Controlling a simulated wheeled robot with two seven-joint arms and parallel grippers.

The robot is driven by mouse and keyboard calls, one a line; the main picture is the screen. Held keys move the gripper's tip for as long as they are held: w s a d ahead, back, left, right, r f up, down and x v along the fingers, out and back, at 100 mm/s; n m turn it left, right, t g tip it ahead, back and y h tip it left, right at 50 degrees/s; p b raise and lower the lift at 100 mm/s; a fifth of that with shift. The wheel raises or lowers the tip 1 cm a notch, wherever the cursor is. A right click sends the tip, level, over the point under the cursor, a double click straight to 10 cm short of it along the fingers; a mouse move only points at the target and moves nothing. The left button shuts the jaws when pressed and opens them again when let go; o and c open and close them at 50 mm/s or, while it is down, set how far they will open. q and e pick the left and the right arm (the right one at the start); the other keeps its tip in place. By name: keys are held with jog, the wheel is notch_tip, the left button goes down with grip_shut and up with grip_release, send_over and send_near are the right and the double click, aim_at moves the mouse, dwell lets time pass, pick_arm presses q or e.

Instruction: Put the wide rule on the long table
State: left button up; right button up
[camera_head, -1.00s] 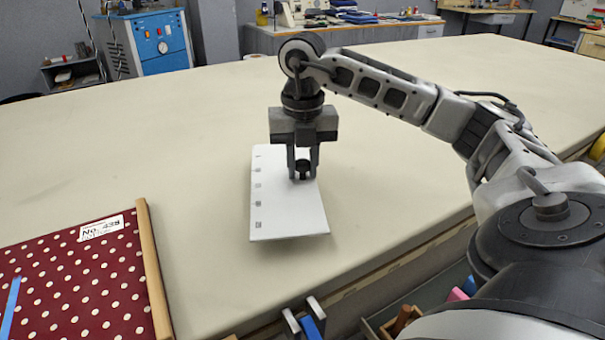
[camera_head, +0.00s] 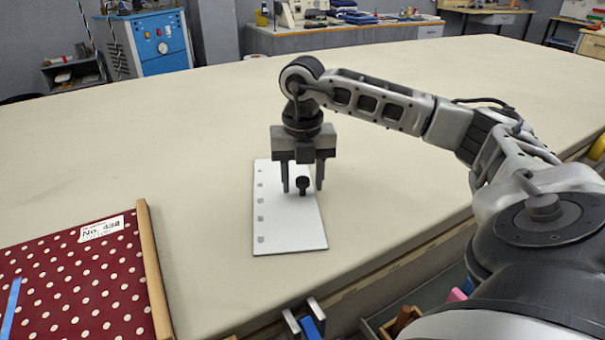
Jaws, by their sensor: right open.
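The wide rule (camera_head: 288,226) is a white flat plate with a row of small grey marks along its left side and a dark knob (camera_head: 303,186) on top. It lies flat on the long table (camera_head: 180,170), near its front edge. My right gripper (camera_head: 303,188) is open above the rule, its two fingers on either side of the knob and apart from it. At the bottom edge two gripper-like fingertips (camera_head: 304,322) show with a blue thing between them; I cannot tell whether this is my left gripper.
A dark red polka-dot cloth (camera_head: 80,275) with a wooden bar (camera_head: 154,270) along its right side and a label lies at the left. Below the table's front edge is an open tray (camera_head: 385,318) with coloured things. The table behind the rule is clear.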

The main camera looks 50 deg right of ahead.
notch_tip(320, 180, up, 12)
jog(key=p, duration=0.2)
jog(key=shift+f, duration=0.2)
jog(key=shift+s, duration=0.1)
dwell(0.4)
